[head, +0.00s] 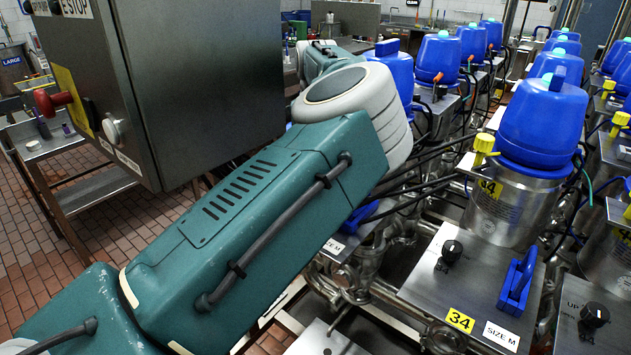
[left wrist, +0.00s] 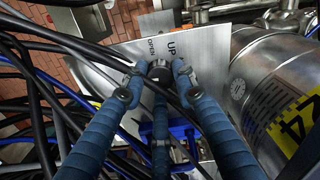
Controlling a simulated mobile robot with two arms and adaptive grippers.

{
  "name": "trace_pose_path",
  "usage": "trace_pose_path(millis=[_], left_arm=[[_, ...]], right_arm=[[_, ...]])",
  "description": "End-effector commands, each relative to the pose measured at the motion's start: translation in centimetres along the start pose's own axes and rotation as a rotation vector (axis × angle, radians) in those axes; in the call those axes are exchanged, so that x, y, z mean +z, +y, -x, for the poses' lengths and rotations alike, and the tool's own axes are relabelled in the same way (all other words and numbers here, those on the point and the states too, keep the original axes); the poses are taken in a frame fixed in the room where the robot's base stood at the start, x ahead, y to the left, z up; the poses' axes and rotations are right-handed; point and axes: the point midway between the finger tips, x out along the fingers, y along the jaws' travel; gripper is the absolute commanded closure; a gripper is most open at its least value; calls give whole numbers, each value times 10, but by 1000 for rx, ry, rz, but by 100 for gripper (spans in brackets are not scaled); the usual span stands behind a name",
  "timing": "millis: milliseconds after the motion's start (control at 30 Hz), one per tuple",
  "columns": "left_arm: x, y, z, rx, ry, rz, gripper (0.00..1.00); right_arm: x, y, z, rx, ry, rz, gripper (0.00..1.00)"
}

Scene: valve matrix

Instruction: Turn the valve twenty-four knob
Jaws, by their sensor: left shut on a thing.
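In the left wrist view, the valve twenty-four knob (left wrist: 159,70) is small, round and dark, on a bare metal panel (left wrist: 205,68) marked UP and OPEN. My left gripper (left wrist: 158,80) has its blue fingers closed around the knob. A yellow label reading 24 (left wrist: 299,128) is on the steel cylinder (left wrist: 262,62) to the right. In the head view my left arm covers this knob and the gripper. My right gripper is in neither view.
Black and blue cables (left wrist: 45,95) crowd the left of the wrist view. In the head view, valve 34's panel (head: 470,272) with its black knob (head: 452,250) and blue handle (head: 517,283) stands at the right. A grey ESTOP box (head: 215,75) stands close to my left arm.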

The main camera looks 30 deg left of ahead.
Motion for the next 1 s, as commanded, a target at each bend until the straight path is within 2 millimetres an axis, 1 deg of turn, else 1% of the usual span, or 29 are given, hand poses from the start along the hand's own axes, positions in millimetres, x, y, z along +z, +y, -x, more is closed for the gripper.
trace_pose_path(millis=[33, 600, 800, 1000], left_arm=[[-2, -1, -1, -4, 1, -34, 98], [-2, 1, -1, -4, 1, -520, 99], [-3, 1, 0, -4, 3, -652, 99], [-3, 2, 0, -3, 5, -736, 99]], right_arm=[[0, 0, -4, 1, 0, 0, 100], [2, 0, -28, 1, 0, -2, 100], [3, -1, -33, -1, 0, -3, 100], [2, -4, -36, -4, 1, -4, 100]])
